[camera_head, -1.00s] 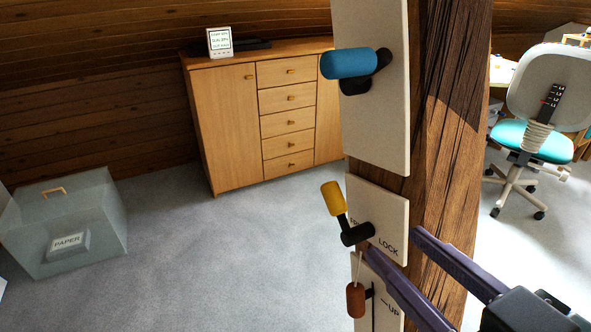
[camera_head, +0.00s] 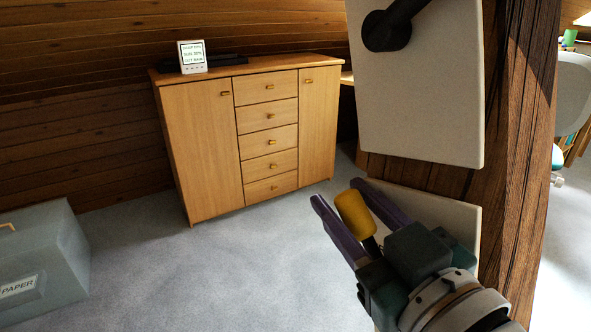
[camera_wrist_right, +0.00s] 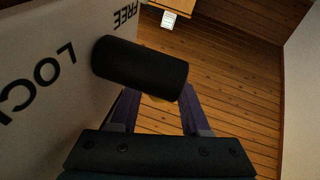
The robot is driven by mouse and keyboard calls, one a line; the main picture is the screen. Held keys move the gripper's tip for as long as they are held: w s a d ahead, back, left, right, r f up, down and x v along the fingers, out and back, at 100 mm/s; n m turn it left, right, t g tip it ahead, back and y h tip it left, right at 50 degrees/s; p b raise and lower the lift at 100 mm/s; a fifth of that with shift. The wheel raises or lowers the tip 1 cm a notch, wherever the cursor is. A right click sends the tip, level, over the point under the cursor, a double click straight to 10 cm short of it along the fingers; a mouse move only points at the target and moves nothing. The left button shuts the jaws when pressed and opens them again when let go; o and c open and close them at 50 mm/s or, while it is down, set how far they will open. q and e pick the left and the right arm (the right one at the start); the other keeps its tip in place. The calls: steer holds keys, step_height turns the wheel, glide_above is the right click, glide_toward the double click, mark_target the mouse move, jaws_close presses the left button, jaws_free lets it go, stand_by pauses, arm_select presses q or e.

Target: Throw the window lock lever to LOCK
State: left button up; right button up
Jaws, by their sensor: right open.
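The window lock lever has a yellow grip (camera_head: 355,213) on a dark arm and points up and slightly left in the head view. Its pale plate (camera_head: 462,222) is partly hidden by my right gripper. My right gripper (camera_head: 339,192) is open, with its purple fingers on either side of the yellow grip. I cannot tell whether they touch it. In the right wrist view, the lever's black hub (camera_wrist_right: 140,68) stands out from the plate (camera_wrist_right: 60,30) marked FREE and LOCK. My left gripper is not in view.
A larger pale panel (camera_head: 425,110) with a black lever part is fixed above, on the timber brace (camera_head: 520,150). A wooden cabinet (camera_head: 250,140) stands behind. A grey PAPER box (camera_head: 45,255) sits at left. The floor between is clear.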

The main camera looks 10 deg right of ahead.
steer(key=shift+w+a, duration=0.2)
steer(key=shift+w, duration=0.7)
steer(key=shift+c, duration=0.3)
jaws_close()
stand_by(0.5)
